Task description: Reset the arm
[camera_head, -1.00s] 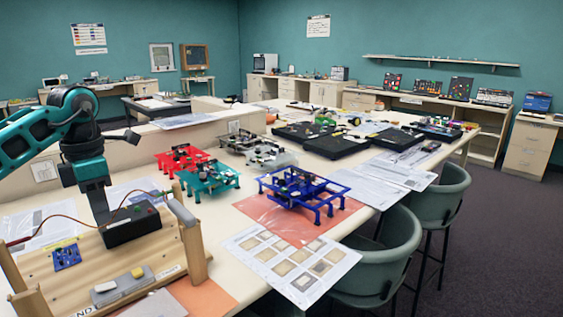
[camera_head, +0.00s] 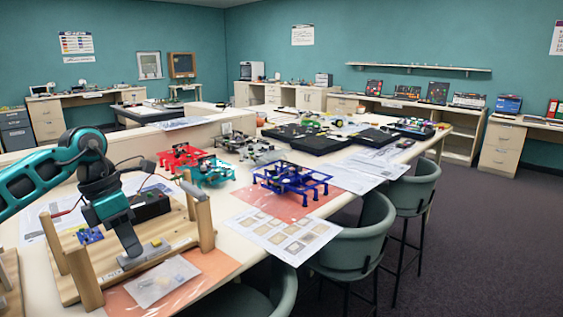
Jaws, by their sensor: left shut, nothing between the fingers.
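My left arm comes in from the left, teal and black. Its gripper (camera_head: 131,247) points down over a wooden test stand (camera_head: 88,272), in front of a black box (camera_head: 150,205) on that stand. The gripper is shut with nothing in it. Its tips overlap a grey part with a yellow piece (camera_head: 156,244); I cannot tell whether they touch. A small blue board (camera_head: 90,235) lies left of the gripper on the stand. My right gripper is not in view.
Red (camera_head: 182,156), teal (camera_head: 211,172) and blue (camera_head: 290,180) frames stand on the long table, the blue one on an orange mat (camera_head: 262,199). A clear bag (camera_head: 162,281) lies at the stand's front. Teal chairs (camera_head: 357,240) line the right side; floor beyond is clear.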

